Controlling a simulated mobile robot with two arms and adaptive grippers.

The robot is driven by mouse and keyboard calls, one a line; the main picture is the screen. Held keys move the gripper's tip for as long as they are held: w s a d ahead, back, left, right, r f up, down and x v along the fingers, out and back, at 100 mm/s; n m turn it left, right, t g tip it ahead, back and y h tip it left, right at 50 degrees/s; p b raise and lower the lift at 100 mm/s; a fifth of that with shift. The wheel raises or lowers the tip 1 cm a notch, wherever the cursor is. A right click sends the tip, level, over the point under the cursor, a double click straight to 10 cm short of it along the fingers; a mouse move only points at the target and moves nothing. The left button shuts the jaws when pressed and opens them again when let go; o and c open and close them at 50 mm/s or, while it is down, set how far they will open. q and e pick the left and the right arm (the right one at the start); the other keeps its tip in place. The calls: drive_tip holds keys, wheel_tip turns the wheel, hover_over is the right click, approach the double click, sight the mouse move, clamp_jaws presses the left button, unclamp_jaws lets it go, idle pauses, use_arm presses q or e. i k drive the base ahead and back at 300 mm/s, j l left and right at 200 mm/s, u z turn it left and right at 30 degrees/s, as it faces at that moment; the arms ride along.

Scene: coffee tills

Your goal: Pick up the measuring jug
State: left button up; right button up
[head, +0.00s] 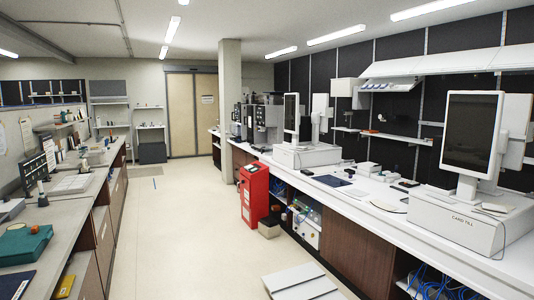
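I cannot make out a measuring jug in the head view. Small items on the left counter (75,206) and the far shelves (110,104) are too small to tell apart. Neither of my grippers shows in this view.
A long white counter (390,230) on the right bears a till marked "CARD TILL" (468,222), another till (305,155) and coffee machines (266,120). A red cabinet (254,194) stands against it. A green case (24,244) lies on the left counter.

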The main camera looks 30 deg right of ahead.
sight(268, 149)
drive_tip(key=i+l+z, duration=0.1)
drive_tip(key=i, duration=0.25)
drive_tip(key=i+l+z, duration=0.1)
drive_tip(key=i+l, duration=0.15)
drive_tip(key=i, duration=0.15)
drive_tip(key=i+l, duration=0.15)
drive_tip(key=i, duration=2.65)
drive_tip(key=i+j+z, duration=0.15)
drive_tip(key=i+z, duration=0.35)
drive_tip(key=i, duration=1.95)
